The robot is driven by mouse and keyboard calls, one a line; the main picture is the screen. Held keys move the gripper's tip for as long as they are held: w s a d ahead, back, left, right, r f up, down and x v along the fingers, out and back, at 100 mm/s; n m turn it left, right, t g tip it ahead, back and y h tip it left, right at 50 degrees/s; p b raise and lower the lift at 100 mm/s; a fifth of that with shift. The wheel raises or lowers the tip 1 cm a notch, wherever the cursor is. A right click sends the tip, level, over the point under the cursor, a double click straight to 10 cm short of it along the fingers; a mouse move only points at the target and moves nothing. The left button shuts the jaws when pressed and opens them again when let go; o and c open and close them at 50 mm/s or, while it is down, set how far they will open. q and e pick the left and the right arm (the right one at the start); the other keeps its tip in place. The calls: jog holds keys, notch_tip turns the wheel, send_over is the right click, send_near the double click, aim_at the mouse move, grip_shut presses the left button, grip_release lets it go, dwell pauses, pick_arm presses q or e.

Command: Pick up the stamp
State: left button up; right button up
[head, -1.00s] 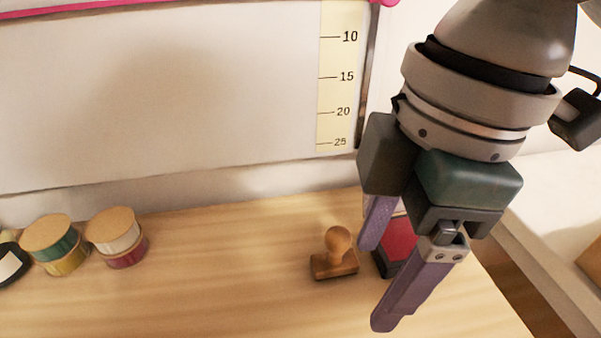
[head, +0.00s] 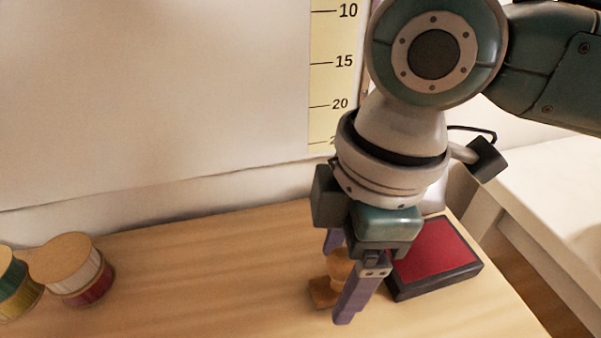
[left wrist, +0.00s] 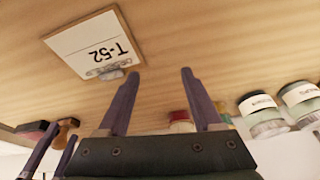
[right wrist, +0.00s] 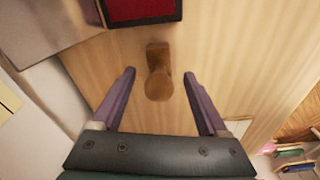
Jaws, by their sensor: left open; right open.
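The wooden stamp (head: 326,291) stands on the table with its round knob up, partly hidden behind my right gripper in the head view. My right gripper (head: 338,280) is open and points down at it. In the right wrist view, the stamp (right wrist: 158,75) lies between and a little beyond the tips of the open right gripper (right wrist: 158,78), with no finger visibly touching it. My left gripper (left wrist: 160,75) is open and empty in the left wrist view and does not show in the head view. The stamp's knob (left wrist: 68,123) shows at the left there.
A red ink pad (head: 435,252) in a dark case lies just right of the stamp. Thread spools (head: 75,268) stand at the left of the table. A card marked T-52 (left wrist: 85,42) lies on the table. The table between spools and stamp is clear.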

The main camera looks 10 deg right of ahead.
jog(key=shift+a+f, duration=0.1)
jog(key=shift+f, duration=0.85)
jog(key=shift+c, duration=0.4)
grip_shut()
